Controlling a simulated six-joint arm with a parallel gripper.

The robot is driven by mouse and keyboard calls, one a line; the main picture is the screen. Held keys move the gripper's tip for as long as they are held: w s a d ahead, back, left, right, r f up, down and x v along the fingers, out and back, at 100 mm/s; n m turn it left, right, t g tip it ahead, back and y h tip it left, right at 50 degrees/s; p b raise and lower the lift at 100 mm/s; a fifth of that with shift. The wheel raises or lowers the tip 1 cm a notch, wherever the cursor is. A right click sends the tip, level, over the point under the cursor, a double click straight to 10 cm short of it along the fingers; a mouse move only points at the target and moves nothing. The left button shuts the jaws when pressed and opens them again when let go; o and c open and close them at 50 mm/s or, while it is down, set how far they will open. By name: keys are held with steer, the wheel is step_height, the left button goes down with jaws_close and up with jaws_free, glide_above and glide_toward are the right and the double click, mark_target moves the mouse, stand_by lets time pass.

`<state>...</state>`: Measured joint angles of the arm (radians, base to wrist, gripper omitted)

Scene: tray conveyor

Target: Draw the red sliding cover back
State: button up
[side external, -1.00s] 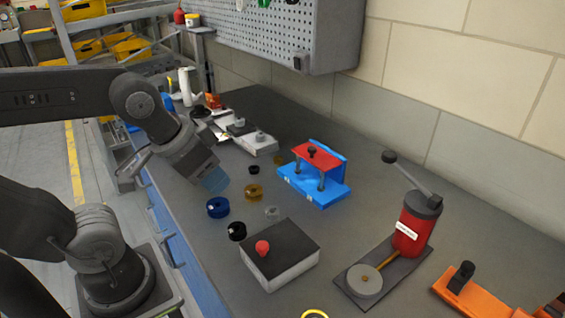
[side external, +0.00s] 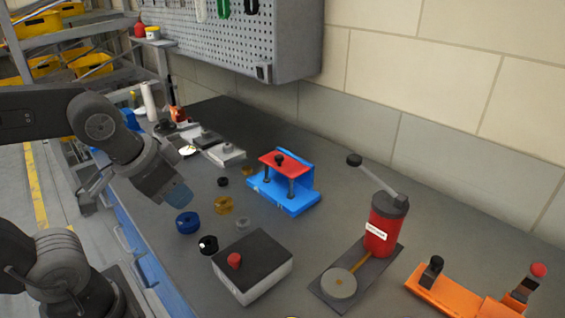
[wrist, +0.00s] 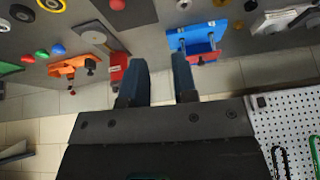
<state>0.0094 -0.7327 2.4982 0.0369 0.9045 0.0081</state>
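In the wrist view the blue fixture (wrist: 178,43) is at the upper right, with a strip of the red cover (wrist: 205,58) showing. My gripper (side external: 178,196) hangs above the bench, to the left of the fixture and clear of it. In the wrist view my gripper (wrist: 158,66) has its two dark blue fingers apart with nothing between them.
A grey box with a red button (side external: 234,261) stands in front of the fixture. A red cylinder with a lever (side external: 382,228) and an orange fixture (side external: 450,296) are at the right. Several small rings, including a blue ring (side external: 187,223), lie near my gripper. A pegboard (side external: 270,50) hangs behind.

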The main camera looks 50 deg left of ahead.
steer(key=a+f+m+y, duration=0.1)
steer(key=m, duration=0.1)
steer(key=a+f+m+g+y, duration=0.1)
steer(key=a+f+m+y, duration=0.1)
steer(key=a+f+m+g+y, duration=0.1)
steer(key=f, duration=0.1)
steer(key=shift+w+a+f+m, duration=0.15)
steer(key=shift+w+a+m, duration=0.15)
steer(key=shift+w+m, duration=0.1)
jaws_close()
steer(key=w+a+f+m+t+y, duration=0.2)
steer(key=w+a+m+y, duration=0.25)
steer(key=m, duration=0.35)
steer(key=w+d+m+t, duration=0.3)
steer(key=w+m+t, duration=0.1)
steer(key=m, duration=0.4)
steer(key=w+d+f+m+t+h, duration=0.1)
steer(key=w+d+m+t, duration=0.3)
steer(key=w+m, duration=0.3)
steer(key=shift+d+f+m+t, duration=0.25)
steer(key=shift+m+t, duration=0.15)
steer(key=shift+m, duration=0.3)
steer(key=shift+w+h, duration=0.1)
steer(key=shift+h, duration=0.15)
